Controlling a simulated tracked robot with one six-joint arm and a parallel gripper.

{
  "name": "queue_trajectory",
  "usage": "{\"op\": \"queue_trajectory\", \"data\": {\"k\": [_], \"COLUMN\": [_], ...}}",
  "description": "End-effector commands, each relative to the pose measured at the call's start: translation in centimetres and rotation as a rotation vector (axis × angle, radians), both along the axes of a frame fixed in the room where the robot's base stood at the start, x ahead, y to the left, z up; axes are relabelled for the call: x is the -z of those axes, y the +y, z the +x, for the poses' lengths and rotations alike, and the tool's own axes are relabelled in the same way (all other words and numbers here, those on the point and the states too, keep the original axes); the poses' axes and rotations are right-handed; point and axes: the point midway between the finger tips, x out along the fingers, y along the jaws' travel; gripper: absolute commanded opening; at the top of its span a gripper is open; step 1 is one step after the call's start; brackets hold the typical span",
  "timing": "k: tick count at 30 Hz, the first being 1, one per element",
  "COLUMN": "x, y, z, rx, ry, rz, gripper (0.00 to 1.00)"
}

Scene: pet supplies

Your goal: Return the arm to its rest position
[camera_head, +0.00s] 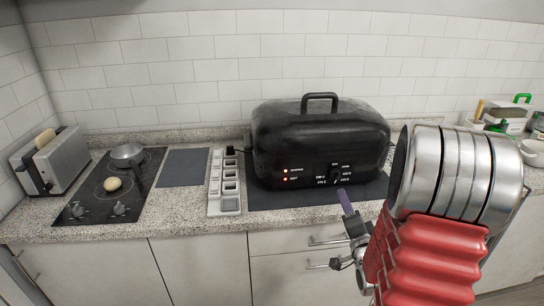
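My arm, with a red ribbed sleeve and silver rings, fills the right side of the view. My gripper (350,215) shows partly at the arm's left edge, in front of the counter's front edge and below the black roaster. A narrow purple-grey piece points up from it; I cannot tell whether this is a finger or something held. The arm hides the rest of the gripper, so its opening does not show.
A black roaster (315,140) with two lit lamps stands on a dark mat (275,198). Green-handled items (522,98) stand far right.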

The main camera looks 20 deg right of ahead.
Motion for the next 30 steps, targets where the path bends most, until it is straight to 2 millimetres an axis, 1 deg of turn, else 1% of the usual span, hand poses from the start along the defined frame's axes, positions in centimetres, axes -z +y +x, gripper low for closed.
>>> {"op": "queue_trajectory", "data": {"k": [5, 7, 11, 14, 15, 18, 21, 25, 30], "x": [0.0, 0.4, 2.9, 5.6, 6.8, 9.3, 10.9, 12.1, 12.7], "y": [0.0, 0.0, -0.4, -0.7, -0.8, -1.1, -1.2, -0.7, 0.7], "z": [0.0, 0.0, -0.4, -1.2, -1.7, -2.9, -4.3, -5.8, -7.6], "rx": [-0.001, 0.000, 0.008, 0.014, 0.016, 0.013, 0.003, -0.026, -0.089], "ry": [0.005, 0.032, 0.154, 0.285, 0.342, 0.479, 0.603, 0.749, 0.920], "rz": [-0.013, -0.034, -0.076, -0.104, -0.114, -0.136, -0.159, -0.191, -0.233], "gripper": [0.51, 0.51, 0.51, 0.51, 0.51, 0.51, 0.51, 0.51, 0.51]}}
